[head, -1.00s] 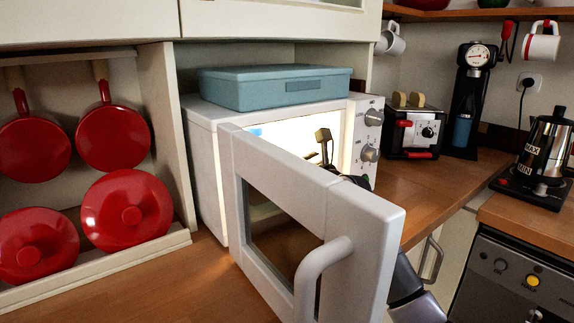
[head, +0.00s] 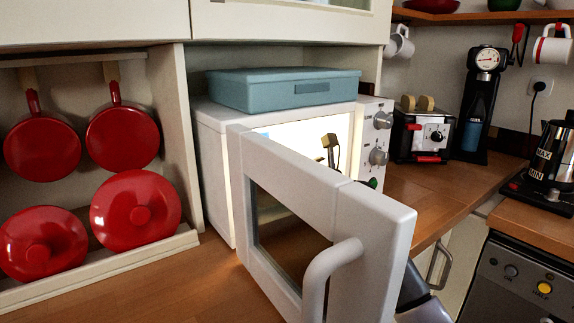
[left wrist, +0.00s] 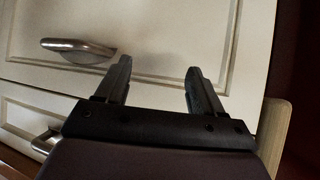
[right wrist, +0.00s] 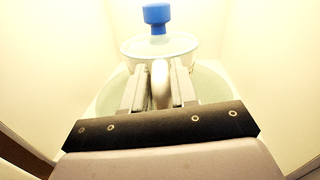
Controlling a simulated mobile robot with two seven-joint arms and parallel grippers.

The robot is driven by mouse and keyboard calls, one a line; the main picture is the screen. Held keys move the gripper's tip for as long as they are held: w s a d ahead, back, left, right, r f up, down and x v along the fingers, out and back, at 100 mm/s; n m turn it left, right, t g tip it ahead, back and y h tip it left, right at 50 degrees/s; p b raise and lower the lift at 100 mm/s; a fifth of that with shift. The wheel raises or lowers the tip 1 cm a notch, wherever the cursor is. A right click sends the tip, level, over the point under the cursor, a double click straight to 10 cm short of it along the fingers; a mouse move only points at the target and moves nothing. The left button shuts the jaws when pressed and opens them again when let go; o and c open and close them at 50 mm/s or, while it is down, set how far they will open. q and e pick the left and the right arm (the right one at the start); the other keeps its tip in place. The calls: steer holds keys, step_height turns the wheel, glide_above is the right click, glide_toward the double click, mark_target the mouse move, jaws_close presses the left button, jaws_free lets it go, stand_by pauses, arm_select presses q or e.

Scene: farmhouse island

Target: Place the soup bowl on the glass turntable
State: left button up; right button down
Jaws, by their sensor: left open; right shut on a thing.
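In the right wrist view the soup bowl (right wrist: 185,60) is pale, with what looks like a clear lid and a blue knob (right wrist: 157,15). My right gripper (right wrist: 160,75) is shut on a pale upright part at the bowl's near side, which looks like a handle. The glass turntable (right wrist: 209,88) shows as a greenish disc under and around the bowl. I cannot tell whether the bowl touches it. In the head view the microwave door hides most of the bowl and turntable. My left gripper (left wrist: 158,80) is open and empty, in front of cream cupboard fronts.
The white microwave (head: 216,170) is lit inside. Its open door (head: 385,240) stands out over the counter, handle facing me. A blue box (head: 285,88) lies on top. Red pans and lids (head: 135,210) stand left; a toaster (head: 420,135) stands right. A drawer handle (left wrist: 78,48) is near my left gripper.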

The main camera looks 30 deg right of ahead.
steer(key=c, duration=0.8)
jaws_free()
steer(key=o, duration=0.4)
steer(key=shift+f, duration=0.3)
steer(key=shift+o, duration=0.8)
steer(key=shift+r, duration=0.1)
